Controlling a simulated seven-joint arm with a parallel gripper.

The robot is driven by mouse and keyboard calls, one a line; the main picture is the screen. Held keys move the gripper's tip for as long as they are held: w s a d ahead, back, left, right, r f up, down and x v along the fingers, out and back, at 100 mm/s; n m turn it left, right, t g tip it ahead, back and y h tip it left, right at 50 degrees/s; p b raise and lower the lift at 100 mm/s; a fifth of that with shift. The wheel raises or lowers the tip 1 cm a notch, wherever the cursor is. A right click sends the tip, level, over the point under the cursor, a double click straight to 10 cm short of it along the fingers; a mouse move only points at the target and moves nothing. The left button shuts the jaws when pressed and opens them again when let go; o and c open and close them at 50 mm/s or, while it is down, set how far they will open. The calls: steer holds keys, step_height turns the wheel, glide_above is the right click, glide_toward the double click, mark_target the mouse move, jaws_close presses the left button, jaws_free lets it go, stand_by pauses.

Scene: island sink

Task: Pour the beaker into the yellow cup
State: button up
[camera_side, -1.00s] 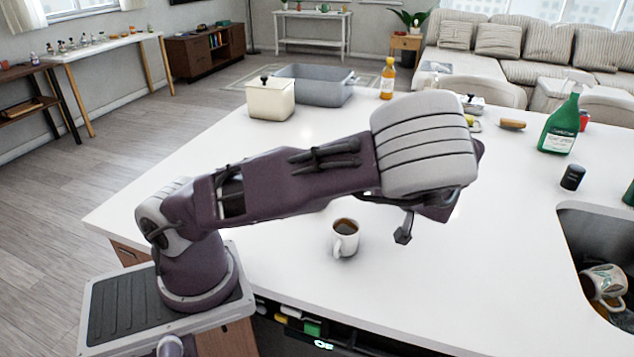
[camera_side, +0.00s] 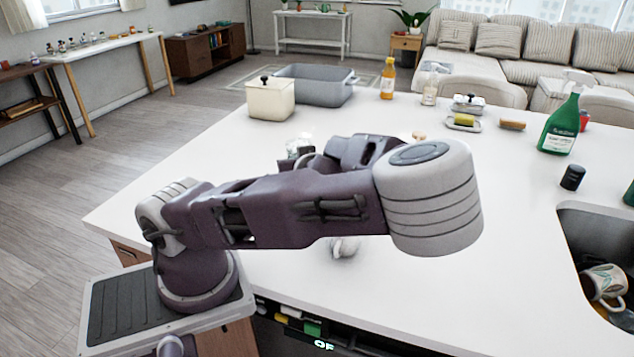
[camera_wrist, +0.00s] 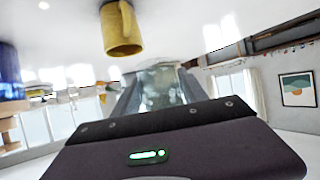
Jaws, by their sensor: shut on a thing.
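My gripper (camera_wrist: 160,92) is shut on the clear glass beaker (camera_wrist: 160,82), which shows between its two fingers in the wrist view. The wrist view is turned over, with the white counter at its top. The yellow cup (camera_wrist: 121,30) stands on that counter, apart from the beaker, above and left of it in the picture. In the side view, my arm hides most of the gripper, and a bit of clear glass (camera_side: 301,146) shows beyond it. I cannot clearly make out the yellow cup there. The beaker's exact tilt and contents are unclear.
A white mug (camera_side: 345,247) is mostly hidden behind my arm. A cream canister (camera_side: 270,101) and grey bin (camera_side: 312,88) stand at the back left. A green spray bottle (camera_side: 561,128), dark jar (camera_side: 572,177) and sink (camera_side: 590,225) lie right.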

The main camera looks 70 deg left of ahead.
steer(key=shift+f, duration=0.15)
steer(key=shift+s+f+m+g, duration=0.25)
steer(key=shift+f+m+g, duration=0.15)
steer(key=shift+m, duration=0.1)
steer(key=shift+d+g, duration=0.1)
steer(key=shift+g, duration=0.2)
steer(key=shift+s+r+m+g+h, duration=0.1)
steer(key=shift+s+m+g+h, duration=0.25)
steer(key=shift+m, duration=0.35)
stand_by(0.5)
steer(key=shift+r+m+g+b, duration=0.3)
steer(key=shift+r+m+g, duration=0.2)
steer(key=shift+r+g, duration=0.25)
stand_by(0.6)
steer(key=shift+s+f+m+g+h, duration=0.1)
steer(key=shift+f+m+g+h, duration=0.15)
steer(key=shift+f+m+g, duration=0.2)
stand_by(0.8)
steer(key=shift+s+r+m+g+b, duration=0.1)
steer(key=shift+r+m+g+b, duration=0.3)
steer(key=shift+b, duration=0.25)
stand_by(0.6)
steer(key=shift+f+m+g+b, duration=0.5)
steer(key=shift+m+g, duration=0.35)
steer(key=shift+g, duration=0.1)
stand_by(1.0)
